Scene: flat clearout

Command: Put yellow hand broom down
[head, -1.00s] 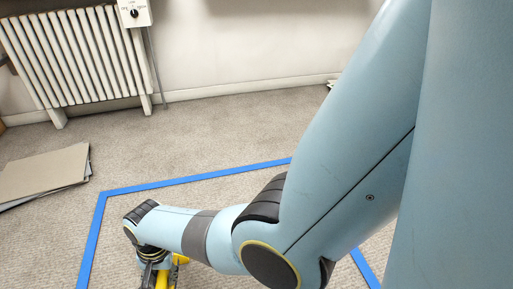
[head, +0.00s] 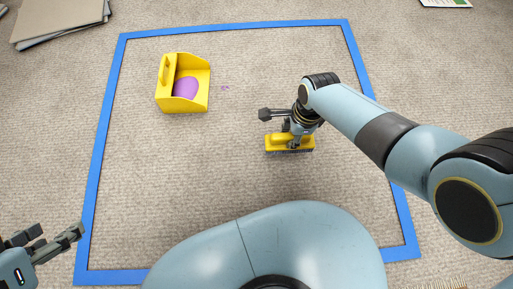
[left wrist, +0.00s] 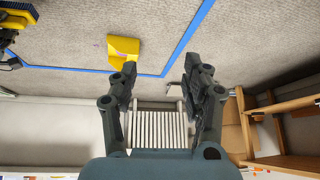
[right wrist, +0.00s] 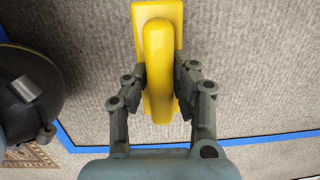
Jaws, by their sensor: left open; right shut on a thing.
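The yellow hand broom (head: 277,142) is at the carpet inside the blue tape outline, right of centre in the head view, bristles down. My right gripper (head: 291,137) is shut on its handle. In the right wrist view the broom's yellow handle (right wrist: 157,60) lies between the two fingers. I cannot tell whether the bristles touch the carpet. The broom also shows at the top left of the left wrist view (left wrist: 10,7). My left gripper (head: 62,240) is open and empty at the lower left of the head view, away from the broom; its fingers (left wrist: 158,85) are spread apart.
A yellow dustpan (head: 199,103) with a purple round thing (head: 186,88) in it stands inside the tape outline (head: 230,27) at the upper left. Flat cardboard (head: 58,18) lies outside, top left. A radiator (left wrist: 157,130) and wooden shelf (left wrist: 285,105) show in the left wrist view. Carpet between dustpan and broom is mostly clear.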

